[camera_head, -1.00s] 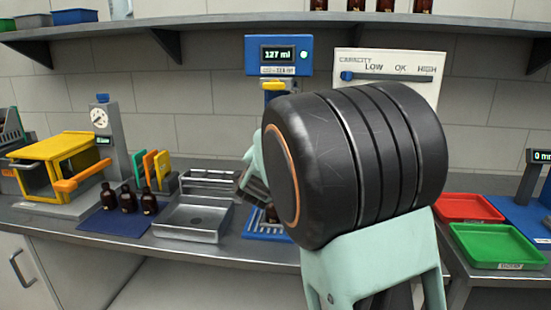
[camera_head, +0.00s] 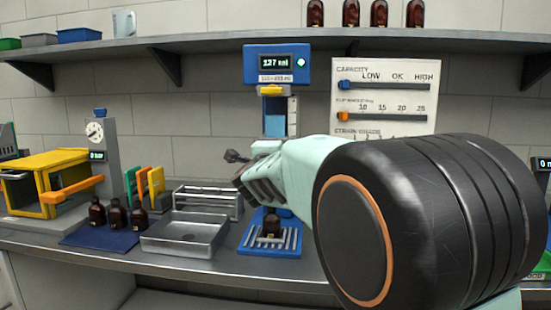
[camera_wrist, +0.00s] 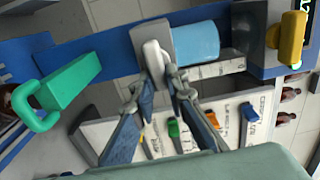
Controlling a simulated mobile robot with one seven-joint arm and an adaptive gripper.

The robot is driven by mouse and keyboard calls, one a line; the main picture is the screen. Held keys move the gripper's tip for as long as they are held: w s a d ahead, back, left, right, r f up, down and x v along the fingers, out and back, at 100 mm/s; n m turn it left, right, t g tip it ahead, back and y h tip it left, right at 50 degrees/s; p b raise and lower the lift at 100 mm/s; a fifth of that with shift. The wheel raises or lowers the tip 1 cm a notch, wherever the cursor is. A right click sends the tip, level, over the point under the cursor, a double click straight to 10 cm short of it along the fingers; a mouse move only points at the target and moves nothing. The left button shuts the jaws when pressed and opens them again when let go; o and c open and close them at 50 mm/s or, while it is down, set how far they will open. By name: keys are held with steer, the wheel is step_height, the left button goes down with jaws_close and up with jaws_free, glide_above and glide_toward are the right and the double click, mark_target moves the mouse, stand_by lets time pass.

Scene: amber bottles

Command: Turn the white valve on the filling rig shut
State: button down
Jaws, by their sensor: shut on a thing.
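The blue filling rig (camera_head: 278,50) stands at the back centre, and its display reads about 127 ml. The white valve handle (camera_wrist: 152,56) sits against a grey block beside a light blue cylinder (camera_wrist: 197,42) in the wrist view. My gripper (camera_wrist: 156,82) has its two fingers closed around the lower end of that handle. In the head view my gripper (camera_head: 242,172) reaches in front of the rig's column, and the valve is hidden behind it. An amber bottle (camera_head: 271,224) stands upright on the rig's blue slatted base (camera_head: 260,248), below my gripper.
A yellow part (camera_head: 271,90) is under the rig's display. A steel tray (camera_head: 160,238), several dark bottles on a blue mat (camera_head: 80,238) and a yellow frame (camera_head: 50,165) stand left. A slider board (camera_head: 383,75) is behind right.

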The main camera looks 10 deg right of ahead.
steer(key=shift+m, duration=0.3)
steer(key=c, duration=1.9)
jaws_free()
steer(key=shift+c, duration=0.2)
steer(key=v, duration=0.7)
steer(key=shift+s, duration=0.25)
steer(key=shift+r, duration=0.1)
